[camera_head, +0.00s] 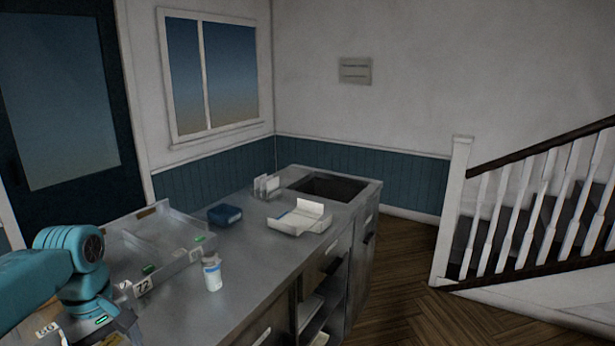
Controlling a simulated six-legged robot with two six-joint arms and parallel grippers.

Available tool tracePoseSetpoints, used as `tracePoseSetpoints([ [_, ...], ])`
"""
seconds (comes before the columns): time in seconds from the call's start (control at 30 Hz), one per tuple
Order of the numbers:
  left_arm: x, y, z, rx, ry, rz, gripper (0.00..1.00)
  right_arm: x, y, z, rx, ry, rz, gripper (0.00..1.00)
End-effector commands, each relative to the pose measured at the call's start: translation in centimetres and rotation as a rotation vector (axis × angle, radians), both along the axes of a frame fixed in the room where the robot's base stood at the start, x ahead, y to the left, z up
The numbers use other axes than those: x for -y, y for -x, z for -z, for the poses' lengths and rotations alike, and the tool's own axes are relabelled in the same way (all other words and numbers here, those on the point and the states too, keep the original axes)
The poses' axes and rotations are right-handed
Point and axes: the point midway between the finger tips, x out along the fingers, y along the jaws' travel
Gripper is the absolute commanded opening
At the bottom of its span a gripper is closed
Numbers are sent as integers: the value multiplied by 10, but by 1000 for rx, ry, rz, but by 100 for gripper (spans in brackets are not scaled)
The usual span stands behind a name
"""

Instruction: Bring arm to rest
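My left arm (70,255) is teal and comes in from the left, over the near left end of the grey counter (260,270). It bends downward at a rounded joint, and a small green light shows low on its wrist. The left gripper's fingers cannot be made out at the bottom edge, so I cannot tell whether they are open or hold anything. My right arm and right gripper are out of view.
A grey divided tray (190,262) lies beside my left arm. Stairs with a white railing (455,210) are right.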

Motion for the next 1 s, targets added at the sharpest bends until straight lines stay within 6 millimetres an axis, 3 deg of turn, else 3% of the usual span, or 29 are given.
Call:
tracePoseSetpoints([
  [0.27,41,-23,90,18,66,198,72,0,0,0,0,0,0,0],
  [0.37,65,-24,134,31,104,288,72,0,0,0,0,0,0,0],
  [0.47,98,-16,192,49,157,398,72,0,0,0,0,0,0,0],
  [0.57,141,10,259,79,221,520,72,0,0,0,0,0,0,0],
  [0.6,157,25,284,94,243,567,72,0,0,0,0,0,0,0],
  [0.7,194,73,335,130,283,665,72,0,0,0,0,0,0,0],
  [0.8,216,118,363,157,293,738,72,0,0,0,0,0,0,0],
  [0.9,226,151,376,174,288,789,72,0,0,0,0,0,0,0],
  [1.0,230,168,380,183,280,818,72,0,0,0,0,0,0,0],
])
